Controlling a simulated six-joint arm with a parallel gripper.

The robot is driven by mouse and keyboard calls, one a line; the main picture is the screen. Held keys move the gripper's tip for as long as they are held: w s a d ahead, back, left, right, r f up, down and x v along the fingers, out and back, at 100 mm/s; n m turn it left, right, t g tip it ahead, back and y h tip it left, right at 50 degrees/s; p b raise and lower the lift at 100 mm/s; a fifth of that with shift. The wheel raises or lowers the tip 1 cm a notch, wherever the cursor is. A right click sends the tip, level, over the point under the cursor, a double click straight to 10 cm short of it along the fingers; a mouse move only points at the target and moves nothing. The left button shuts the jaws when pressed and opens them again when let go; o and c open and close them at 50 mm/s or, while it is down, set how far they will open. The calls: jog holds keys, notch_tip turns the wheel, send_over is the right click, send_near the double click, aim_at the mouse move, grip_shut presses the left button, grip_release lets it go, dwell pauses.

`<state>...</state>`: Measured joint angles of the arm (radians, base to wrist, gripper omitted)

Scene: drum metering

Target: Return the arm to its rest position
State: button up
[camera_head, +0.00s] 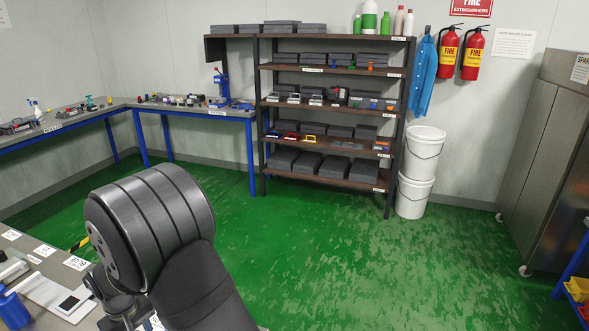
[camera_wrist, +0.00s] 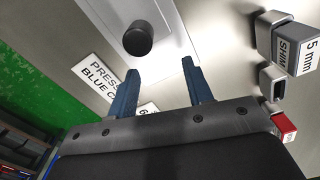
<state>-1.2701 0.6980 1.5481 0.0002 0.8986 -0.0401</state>
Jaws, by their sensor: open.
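My gripper (camera_wrist: 160,88) shows in the wrist view with its two blue fingers apart and nothing between them. The fingers point toward a bench top with a pale plate (camera_wrist: 172,18). A dark round knob or cylinder (camera_wrist: 138,38) is on the plate, ahead of the fingertips and apart from them. In the head view my dark arm fills the lower left and hides part of the bench; the fingers cannot be made out there.
The workbench (camera_head: 40,250) at lower left holds a blue item (camera_head: 14,308) and a white plate (camera_head: 62,298). In the wrist view, a block labelled "5 mm SHIM" (camera_wrist: 294,44) and a red-topped item (camera_wrist: 284,126) are at right. Shelves (camera_head: 330,115) stand across the open green floor (camera_head: 330,250).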

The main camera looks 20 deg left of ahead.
notch_tip(320, 180, up, 14)
jog(key=m, duration=0.6)
jog(key=shift+d, duration=0.2)
dwell(0.5)
